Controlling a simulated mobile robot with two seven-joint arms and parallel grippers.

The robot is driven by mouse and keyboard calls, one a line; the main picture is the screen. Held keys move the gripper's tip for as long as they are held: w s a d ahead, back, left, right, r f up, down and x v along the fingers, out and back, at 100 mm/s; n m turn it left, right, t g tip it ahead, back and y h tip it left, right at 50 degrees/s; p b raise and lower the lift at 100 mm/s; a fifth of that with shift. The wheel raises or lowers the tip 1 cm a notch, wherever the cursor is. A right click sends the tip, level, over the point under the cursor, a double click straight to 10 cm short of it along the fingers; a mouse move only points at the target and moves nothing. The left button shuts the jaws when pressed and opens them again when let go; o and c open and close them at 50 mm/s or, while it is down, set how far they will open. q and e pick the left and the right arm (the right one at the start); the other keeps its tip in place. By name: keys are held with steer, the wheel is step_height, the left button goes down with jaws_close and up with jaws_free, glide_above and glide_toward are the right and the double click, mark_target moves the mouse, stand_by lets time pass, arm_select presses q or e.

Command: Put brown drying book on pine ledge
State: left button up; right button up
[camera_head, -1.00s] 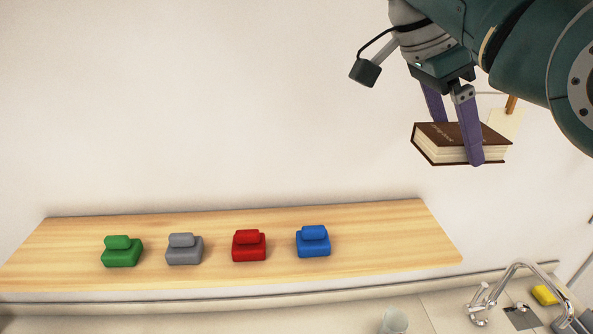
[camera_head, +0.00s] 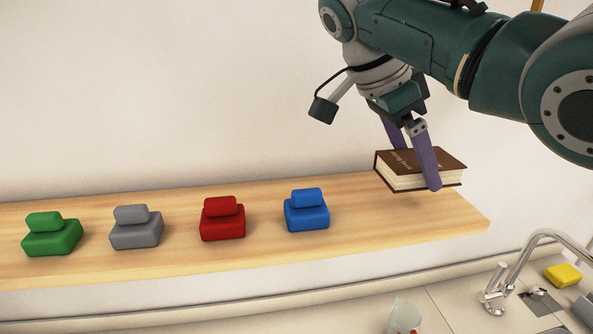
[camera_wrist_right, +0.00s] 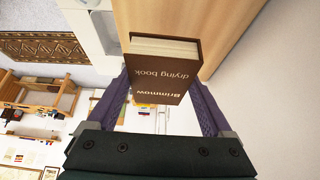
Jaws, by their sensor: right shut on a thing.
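The brown drying book (camera_head: 418,168) is a thick dark brown book with cream pages. My right gripper (camera_head: 417,170) is shut on it, with one purple finger on each side. In the head view the book overlaps the right end of the pine ledge (camera_head: 350,235); whether it touches the wood I cannot tell. In the right wrist view the book (camera_wrist_right: 162,68) lies between the fingers, its title showing, with the ledge (camera_wrist_right: 180,18) behind its page end. My left gripper does not show.
On the ledge stand a green block (camera_head: 52,236), a grey block (camera_head: 136,228), a red block (camera_head: 222,219) and a blue block (camera_head: 306,211). The ledge right of the blue block is bare. Below are a tap (camera_head: 530,265), a yellow sponge (camera_head: 563,275) and a glass (camera_head: 404,318).

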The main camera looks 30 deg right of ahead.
mark_target(403, 204)
step_height(403, 204, down, 4)
steer(key=shift+f, duration=0.2)
steer(key=shift+f+b, duration=0.25)
steer(key=shift+b, duration=0.05)
steer(key=o, duration=1.5)
steer(key=shift+r, duration=0.1)
steer(key=shift+c, duration=0.2)
steer(key=shift+r, duration=0.15)
steer(key=v, duration=0.3)
steer(key=shift+w+a+r+b, duration=0.2)
steer(key=shift+b, duration=0.2)
steer(key=p+v, duration=0.5)
steer(key=v, duration=0.3)
steer(key=shift+r, duration=0.3)
